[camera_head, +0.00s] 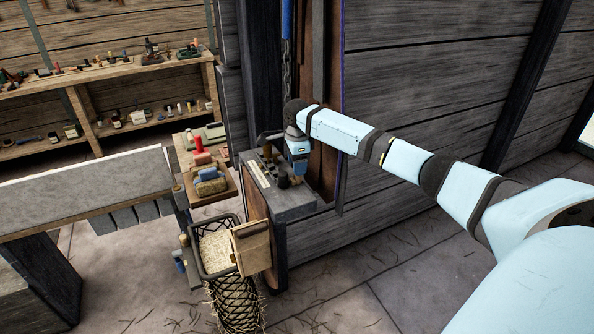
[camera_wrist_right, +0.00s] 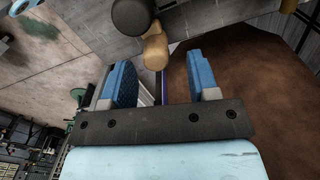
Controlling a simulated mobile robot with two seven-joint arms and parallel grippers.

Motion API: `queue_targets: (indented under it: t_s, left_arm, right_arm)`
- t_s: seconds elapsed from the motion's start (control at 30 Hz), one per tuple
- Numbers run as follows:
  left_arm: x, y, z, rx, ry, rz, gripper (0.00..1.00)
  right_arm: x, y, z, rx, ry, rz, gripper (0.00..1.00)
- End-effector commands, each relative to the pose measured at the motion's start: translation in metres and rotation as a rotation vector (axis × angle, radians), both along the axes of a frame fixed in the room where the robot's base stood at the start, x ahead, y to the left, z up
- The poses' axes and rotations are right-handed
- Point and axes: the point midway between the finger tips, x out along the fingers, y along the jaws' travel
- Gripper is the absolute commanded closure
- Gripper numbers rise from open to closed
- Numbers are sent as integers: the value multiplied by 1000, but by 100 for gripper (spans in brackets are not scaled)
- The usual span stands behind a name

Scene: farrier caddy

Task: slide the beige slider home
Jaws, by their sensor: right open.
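In the right wrist view a tan, rounded knob (camera_wrist_right: 155,48) stands out from a grey surface and looks like the beige slider. It is ahead of my right gripper (camera_wrist_right: 163,70), roughly between the lines of its two blue fingers. The fingers are apart with nothing held between them, and I cannot tell a touch. In the head view my right gripper (camera_head: 298,168) points down over the grey-topped box (camera_head: 292,207) and hides part of it. The knob cannot be made out there. My left gripper is not in view.
A dark round knob (camera_wrist_right: 132,15) is close beside the tan one. In the head view a pale strip (camera_head: 260,173) lies on the box top. A plank wall stands behind.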

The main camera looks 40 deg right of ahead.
Motion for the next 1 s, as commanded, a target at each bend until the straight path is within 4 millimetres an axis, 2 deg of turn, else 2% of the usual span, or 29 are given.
queue_targets:
  t_s: [0.3,0.5,0.7,1.0]
  left_arm:
    - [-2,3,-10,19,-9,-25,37]
    - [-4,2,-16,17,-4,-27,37]
    - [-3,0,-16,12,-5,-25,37]
    - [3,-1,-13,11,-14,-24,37]
  right_arm:
    - [2,0,72,0,-4,0,45]
    - [2,-1,101,0,-2,0,45]
    - [1,-1,110,0,0,0,45]
    - [1,-1,110,0,0,0,45]
